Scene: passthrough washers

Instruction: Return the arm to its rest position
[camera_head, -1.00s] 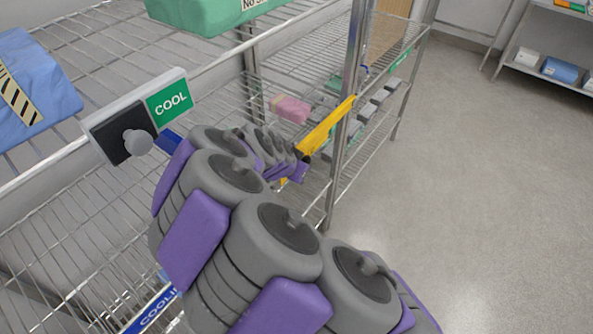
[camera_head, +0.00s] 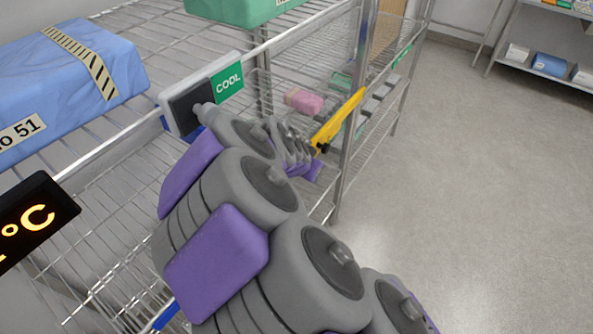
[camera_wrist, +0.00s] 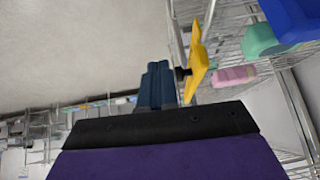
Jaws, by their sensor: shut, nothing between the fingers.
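My arm, grey segments with purple pads, reaches up from the bottom right of the head view and bends near the green COOL sign (camera_head: 228,82). Its far end is beside a yellow bar (camera_head: 340,118) at a metal rack post. In the wrist view my gripper (camera_wrist: 158,84) shows dark blue fingers close together, shut and empty. The yellow bar (camera_wrist: 197,62) with a black knob stands just right of the fingers; I cannot tell whether they touch. In the head view the fingers are hidden or too small to make out.
Wire racks (camera_head: 110,185) lie left of and behind the arm. A blue wrapped package (camera_head: 55,85), a green package (camera_head: 235,8) and a pink pack (camera_head: 304,101) are on them. A black display (camera_head: 35,215) is at the left edge. Open floor (camera_head: 470,200) is at right.

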